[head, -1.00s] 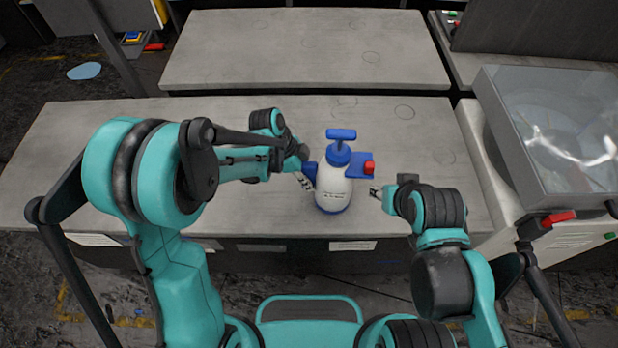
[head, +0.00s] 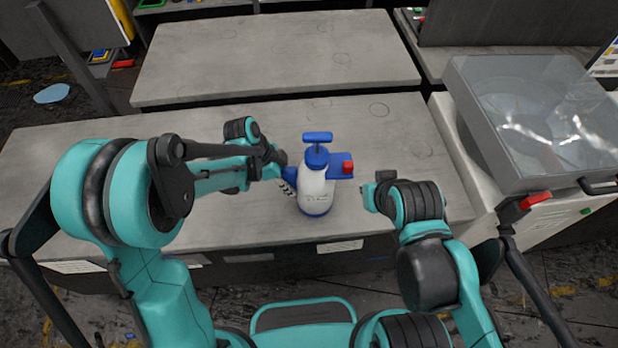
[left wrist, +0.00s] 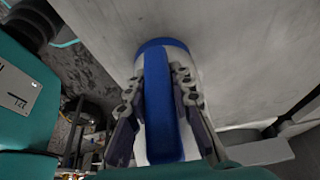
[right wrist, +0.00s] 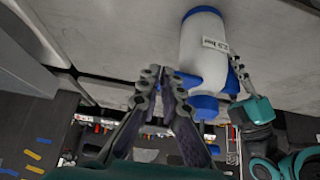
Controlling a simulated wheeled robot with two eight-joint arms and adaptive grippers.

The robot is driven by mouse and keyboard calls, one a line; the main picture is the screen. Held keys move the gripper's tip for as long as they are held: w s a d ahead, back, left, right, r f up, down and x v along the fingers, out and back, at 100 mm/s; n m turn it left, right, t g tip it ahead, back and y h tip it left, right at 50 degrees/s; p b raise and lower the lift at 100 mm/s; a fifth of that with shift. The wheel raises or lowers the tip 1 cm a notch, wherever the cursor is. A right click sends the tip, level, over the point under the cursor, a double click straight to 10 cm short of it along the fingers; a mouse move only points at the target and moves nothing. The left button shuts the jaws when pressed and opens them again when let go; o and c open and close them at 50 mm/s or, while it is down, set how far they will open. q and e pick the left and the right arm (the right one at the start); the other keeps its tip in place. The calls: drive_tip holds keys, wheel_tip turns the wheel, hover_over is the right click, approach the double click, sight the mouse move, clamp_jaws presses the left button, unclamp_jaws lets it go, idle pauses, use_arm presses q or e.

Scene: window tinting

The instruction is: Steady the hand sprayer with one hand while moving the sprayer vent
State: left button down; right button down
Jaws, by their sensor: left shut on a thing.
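The hand sprayer (head: 315,187), a white bottle with a blue base and blue pump top, stands upright on the grey table. Its red sprayer vent (head: 347,168) sits on the blue piece at its upper right. My left gripper (head: 287,183) is shut on the blue handle at the sprayer's left side; in the left wrist view its fingers flank the handle (left wrist: 160,105). My right gripper (head: 370,197) is to the right of the sprayer, apart from it. In the right wrist view its fingertips (right wrist: 160,75) are close together with nothing between them, beside the sprayer (right wrist: 204,50).
The grey table (head: 120,165) is otherwise bare around the sprayer. A second grey table (head: 280,55) stands behind it. A machine with a clear cover (head: 535,120) and a red handle stands at the right.

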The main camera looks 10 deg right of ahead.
sight(348, 167)
drive_tip(key=s+r+n+y, duration=0.2)
drive_tip(key=r+n, duration=0.1)
drive_tip(key=n, duration=0.5)
drive_tip(key=s+r+n+g+y, duration=0.1)
drive_tip(key=r+n+y, duration=0.1)
drive_tip(key=n, duration=0.6)
drive_tip(key=shift+v, duration=1.05)
drive_tip(key=shift+w+d, duration=0.1)
drive_tip(key=shift+w, duration=0.05)
drive_tip(key=shift+w+a+f, duration=0.5)
drive_tip(key=shift+w+f, duration=0.85)
drive_tip(key=shift+w, duration=0.15)
drive_tip(key=shift+w+a+f, duration=0.55)
drive_tip(key=shift+w+f, duration=0.75)
drive_tip(key=shift+w, duration=0.15)
drive_tip(key=shift+w+a+f, duration=0.5)
drive_tip(key=shift+w+f, duration=0.85)
drive_tip(key=shift+w, duration=0.15)
